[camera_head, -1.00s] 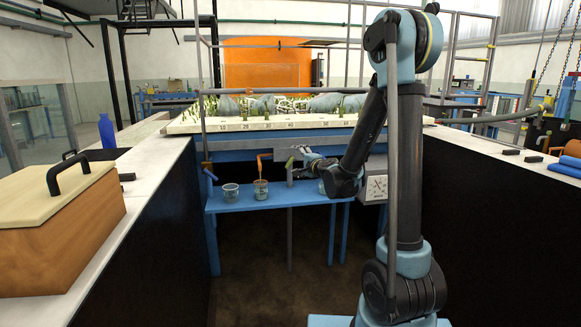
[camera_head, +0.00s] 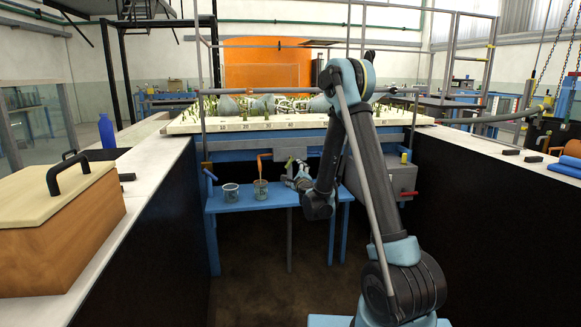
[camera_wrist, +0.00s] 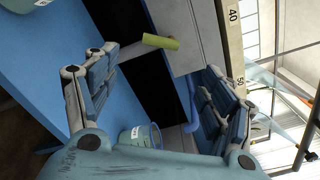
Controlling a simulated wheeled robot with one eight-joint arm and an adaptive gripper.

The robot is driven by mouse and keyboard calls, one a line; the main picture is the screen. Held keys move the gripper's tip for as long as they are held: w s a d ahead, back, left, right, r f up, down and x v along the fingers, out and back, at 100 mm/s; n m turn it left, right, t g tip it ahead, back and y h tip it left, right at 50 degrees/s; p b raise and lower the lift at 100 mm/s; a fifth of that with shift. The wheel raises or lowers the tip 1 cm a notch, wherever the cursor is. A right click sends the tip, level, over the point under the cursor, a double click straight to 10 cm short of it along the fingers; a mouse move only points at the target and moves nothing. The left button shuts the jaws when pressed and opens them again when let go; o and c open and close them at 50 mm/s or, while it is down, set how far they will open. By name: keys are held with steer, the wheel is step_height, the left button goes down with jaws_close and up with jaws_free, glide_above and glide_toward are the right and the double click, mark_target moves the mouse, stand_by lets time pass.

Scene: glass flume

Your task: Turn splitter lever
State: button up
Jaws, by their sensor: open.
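The splitter lever, a grey rod with an olive-green grip (camera_head: 289,163), sticks out at the front of the flume bench. In the wrist view its grip (camera_wrist: 161,42) lies near the left finger's tip, toward the gap between the fingers. My gripper (camera_head: 290,174) is beside the lever in the head view. In the wrist view my gripper (camera_wrist: 158,72) is spread wide with nothing held. I cannot tell whether a finger touches the lever.
An orange spout (camera_head: 264,158) hangs left of the lever. A grey box (camera_head: 388,180) stands right of my arm. White-topped counters flank the aisle.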

mark_target(290, 163)
steer(key=x, duration=1.5)
steer(key=shift+c, duration=0.6)
steer(key=c, duration=1)
